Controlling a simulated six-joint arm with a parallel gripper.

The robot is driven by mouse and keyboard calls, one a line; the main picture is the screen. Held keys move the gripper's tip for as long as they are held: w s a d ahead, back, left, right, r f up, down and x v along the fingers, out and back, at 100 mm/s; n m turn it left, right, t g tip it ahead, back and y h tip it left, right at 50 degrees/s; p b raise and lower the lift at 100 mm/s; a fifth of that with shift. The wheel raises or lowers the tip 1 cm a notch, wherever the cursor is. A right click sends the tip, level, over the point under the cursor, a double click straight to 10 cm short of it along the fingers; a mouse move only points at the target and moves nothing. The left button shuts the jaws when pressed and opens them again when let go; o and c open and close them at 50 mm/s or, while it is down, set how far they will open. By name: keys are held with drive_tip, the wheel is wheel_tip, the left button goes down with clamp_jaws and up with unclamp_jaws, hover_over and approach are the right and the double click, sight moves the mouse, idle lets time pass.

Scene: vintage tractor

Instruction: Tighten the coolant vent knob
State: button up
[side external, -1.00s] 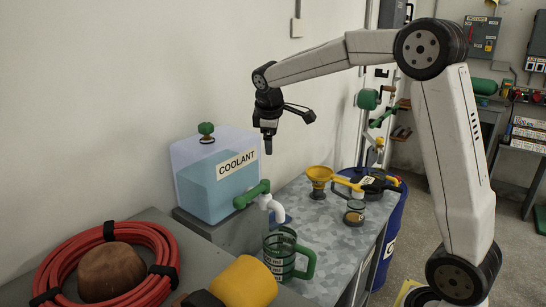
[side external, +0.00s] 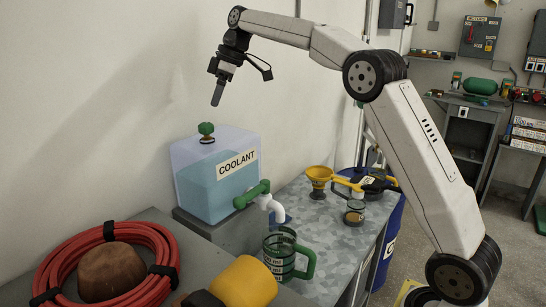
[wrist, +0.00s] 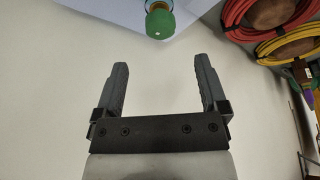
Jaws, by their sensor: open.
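The green coolant vent knob (side external: 206,129) sits on top of the translucent coolant tank (side external: 217,185), which holds blue liquid and bears a COOLANT label. My gripper (side external: 216,100) is above the knob, apart from it, with its fingers pointing down and slightly left. In the wrist view my gripper (wrist: 160,62) is open with nothing between its two dark fingers. The knob (wrist: 160,22) shows there at the top, beyond the fingertips and about midway between them. A corner of the tank's pale top (wrist: 120,10) also shows.
A green-handled tap (side external: 252,194) with a white spout sticks out at the tank's right. A green jug (side external: 281,258), a yellow funnel (side external: 319,176) and a red hose coil (side external: 60,250) are nearby. The wall stands close behind the tank.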

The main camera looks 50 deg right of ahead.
sight(208, 123)
drive_tip(key=shift+a+f, duration=0.1)
drive_tip(key=shift+x, duration=3.8)
clamp_jaws()
drive_tip(key=shift+m, duration=0.5)
